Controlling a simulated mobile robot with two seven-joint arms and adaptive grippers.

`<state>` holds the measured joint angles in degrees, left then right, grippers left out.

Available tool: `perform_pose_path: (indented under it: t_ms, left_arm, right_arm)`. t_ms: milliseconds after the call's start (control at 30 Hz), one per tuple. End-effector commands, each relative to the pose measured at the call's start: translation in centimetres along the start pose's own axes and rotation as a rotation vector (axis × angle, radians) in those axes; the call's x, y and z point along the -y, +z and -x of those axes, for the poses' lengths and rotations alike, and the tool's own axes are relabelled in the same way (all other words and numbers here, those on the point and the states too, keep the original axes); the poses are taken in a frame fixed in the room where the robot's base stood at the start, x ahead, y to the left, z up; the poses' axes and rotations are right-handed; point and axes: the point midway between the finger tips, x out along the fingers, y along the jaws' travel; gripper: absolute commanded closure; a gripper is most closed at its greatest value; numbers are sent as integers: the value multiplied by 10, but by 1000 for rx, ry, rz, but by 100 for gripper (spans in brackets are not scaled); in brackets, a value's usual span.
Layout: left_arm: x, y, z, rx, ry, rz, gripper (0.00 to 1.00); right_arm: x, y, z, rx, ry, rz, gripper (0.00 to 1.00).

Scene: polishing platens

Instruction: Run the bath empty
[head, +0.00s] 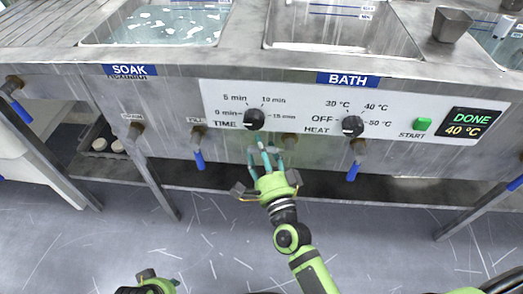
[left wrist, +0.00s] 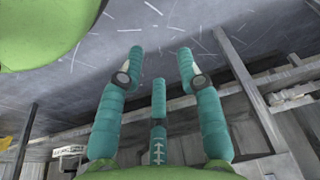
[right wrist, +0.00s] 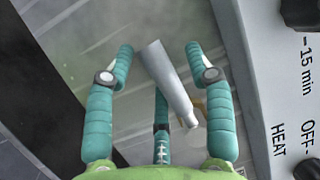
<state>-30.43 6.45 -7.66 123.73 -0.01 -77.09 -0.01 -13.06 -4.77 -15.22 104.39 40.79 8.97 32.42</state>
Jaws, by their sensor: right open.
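The bath basin (head: 345,45) sits above the BATH label (head: 348,79); I cannot tell its water level. My left gripper (head: 150,284) is low at the bottom edge. Its fingers (left wrist: 160,75) are spread and empty.
The panel has a TIME knob (head: 254,119), a HEAT knob (head: 352,126), a green START button (head: 422,124) and a display (head: 470,123) reading DONE, 40 °C. Another blue lever (head: 198,160) hangs left of my right gripper. A soak basin (head: 165,43) holds liquid. A low shelf runs beneath.

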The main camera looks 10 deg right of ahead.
Motion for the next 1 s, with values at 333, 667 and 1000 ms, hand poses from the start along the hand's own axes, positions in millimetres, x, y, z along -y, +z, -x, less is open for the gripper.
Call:
perform_pose_path:
  t_ms: [333,667,1000]
  left_arm:
    - [0,0,0,0,0,0,64]
    - [0,-2,2,-5,0,0,64]
    - [-3,19,-42,38,5,-6,64]
  right_arm:
    - [0,0,0,0,0,1,94]
    - [0,0,0,2,3,8,100]
    - [-4,-2,1,23,43,106,100]
